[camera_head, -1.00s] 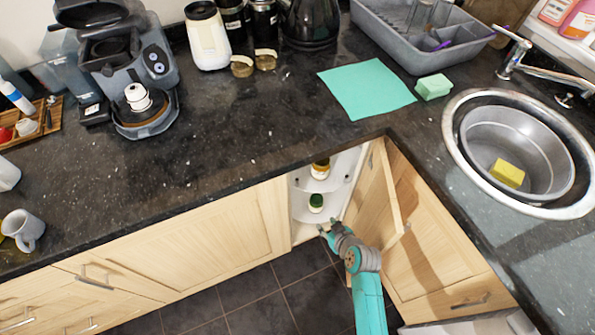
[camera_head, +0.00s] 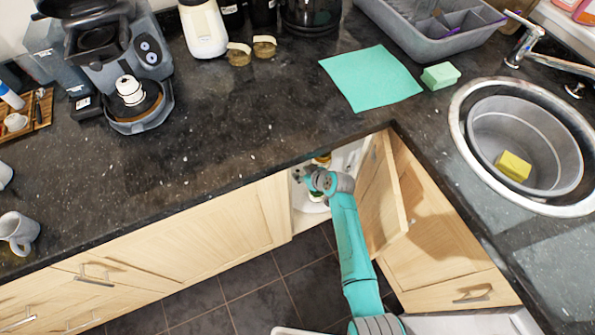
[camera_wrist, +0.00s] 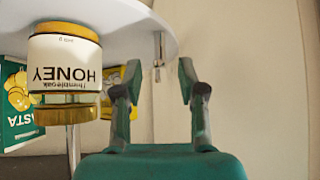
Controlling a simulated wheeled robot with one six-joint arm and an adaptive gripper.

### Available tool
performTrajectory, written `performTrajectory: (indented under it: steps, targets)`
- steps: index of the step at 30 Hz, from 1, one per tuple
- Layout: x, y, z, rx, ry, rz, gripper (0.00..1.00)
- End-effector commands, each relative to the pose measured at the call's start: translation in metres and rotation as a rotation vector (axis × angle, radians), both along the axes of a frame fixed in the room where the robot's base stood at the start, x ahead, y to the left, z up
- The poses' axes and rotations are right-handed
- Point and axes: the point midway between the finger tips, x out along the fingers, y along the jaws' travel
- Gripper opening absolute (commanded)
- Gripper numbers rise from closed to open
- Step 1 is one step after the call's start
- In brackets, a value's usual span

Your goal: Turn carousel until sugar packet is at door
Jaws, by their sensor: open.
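The white carousel (camera_head: 309,219) is inside the open corner cupboard; its shelf also shows in the wrist view (camera_wrist: 135,28). In the wrist view, which looks upside down, a honey jar (camera_wrist: 64,70) with a gold lid stands on the shelf. A green pasta packet (camera_wrist: 18,110) and a yellow packet (camera_wrist: 112,82), partly hidden, are beside and behind it. I cannot tell whether the yellow one is sugar. My gripper (camera_wrist: 160,75) is open and empty, its fingers beside the shelf's rim, right of the jar.
The cupboard door (camera_head: 384,205) stands open just right of my arm. The dark countertop (camera_head: 220,130) overhangs the opening. A metal post (camera_wrist: 73,150) rises by the jar, and a pale wall (camera_wrist: 240,80) is at right in the wrist view.

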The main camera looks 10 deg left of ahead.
Motion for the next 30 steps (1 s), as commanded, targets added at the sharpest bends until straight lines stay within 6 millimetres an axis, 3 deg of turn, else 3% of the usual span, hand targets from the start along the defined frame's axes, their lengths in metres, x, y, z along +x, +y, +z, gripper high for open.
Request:
performTrajectory:
  steps: [9, 23, 24, 28, 30]
  targets:
    - [0.017, 0.018, -0.025, 0.0, 0.002, 0.0, 0.4]
    - [0.021, 0.023, -0.031, 0.0, 0.001, -0.001, 0.4]
    - [0.021, 0.023, -0.031, 0.0, 0.001, -0.001, 0.38]
    - [0.021, 0.023, -0.031, 0.0, 0.001, -0.001, 0.05]
    - [0.021, 0.023, -0.031, 0.0, 0.001, -0.001, 0.0]
